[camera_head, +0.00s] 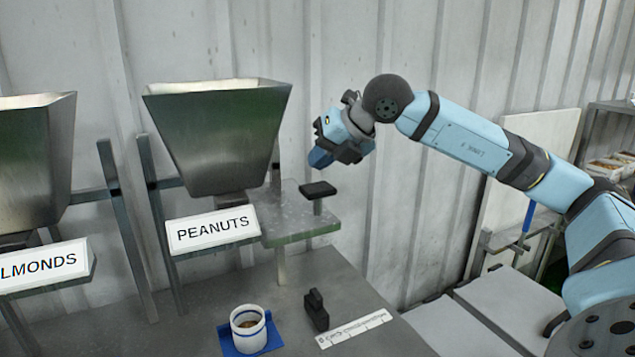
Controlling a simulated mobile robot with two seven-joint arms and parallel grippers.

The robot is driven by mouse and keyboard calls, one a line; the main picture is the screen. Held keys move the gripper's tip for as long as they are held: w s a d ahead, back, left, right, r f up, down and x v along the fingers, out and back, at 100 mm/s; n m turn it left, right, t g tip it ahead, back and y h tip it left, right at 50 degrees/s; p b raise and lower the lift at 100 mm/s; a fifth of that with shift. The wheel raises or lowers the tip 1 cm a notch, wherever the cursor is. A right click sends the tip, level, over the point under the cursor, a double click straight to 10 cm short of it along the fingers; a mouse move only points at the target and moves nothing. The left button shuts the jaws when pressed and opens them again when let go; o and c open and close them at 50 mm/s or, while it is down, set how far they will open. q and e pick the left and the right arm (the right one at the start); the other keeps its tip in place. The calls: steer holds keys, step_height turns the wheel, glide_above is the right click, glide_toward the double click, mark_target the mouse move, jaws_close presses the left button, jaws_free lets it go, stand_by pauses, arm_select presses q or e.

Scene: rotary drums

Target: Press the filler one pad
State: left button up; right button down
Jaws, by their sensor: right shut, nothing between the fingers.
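A small black pad (318,190) sits on a short post at the right end of the metal shelf beside the hopper labelled PEANUTS (215,140). No mark reading filler one is legible, so I cannot tell if this is that pad. My right gripper (320,158) is shut and empty. In the picture it is just above the black pad, with a gap between them. A white cup (248,326) with a blue band and brown contents stands on a blue mat (226,341) below the hopper. My left gripper is not in view.
A second hopper, labelled ALMONDS (30,165), stands at the left. A black block (316,312) and a white ruler-like strip (354,328) are on the grey table right of the cup. A corrugated wall (340,60) is behind. A shelf with trays (608,165) is at far right.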

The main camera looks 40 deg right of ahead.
mark_target(320, 186)
steer(key=shift+r+p, duration=1.05)
steer(key=shift+r, duration=0.75)
steer(key=shift+f, duration=0.1)
